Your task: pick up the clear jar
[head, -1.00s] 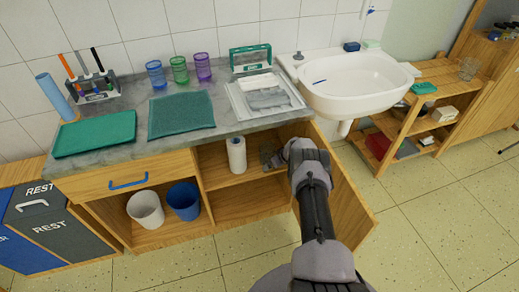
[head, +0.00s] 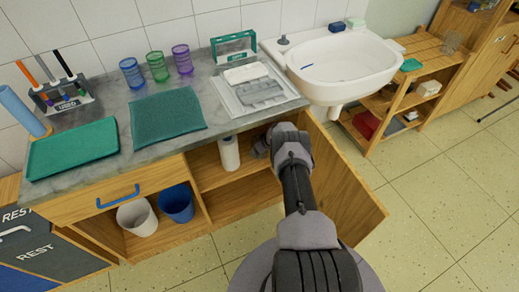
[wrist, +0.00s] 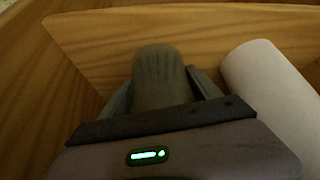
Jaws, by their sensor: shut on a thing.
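My gripper (head: 260,147) reaches into the open right compartment of the cabinet under the counter. In the wrist view, its two fingers (wrist: 162,84) are shut on a rounded grey-green thing (wrist: 160,75) with faint ribs on its end. I cannot tell for sure whether this is the clear jar; my gripper and arm hide it in the head view. A clear, glass-like vessel (head: 452,42) stands on top of the wooden shelf unit at the far right, well away from my gripper.
The open cabinet door (head: 343,185) is to the right of my arm. The countertop (head: 222,117) is above. Floor in front is clear.

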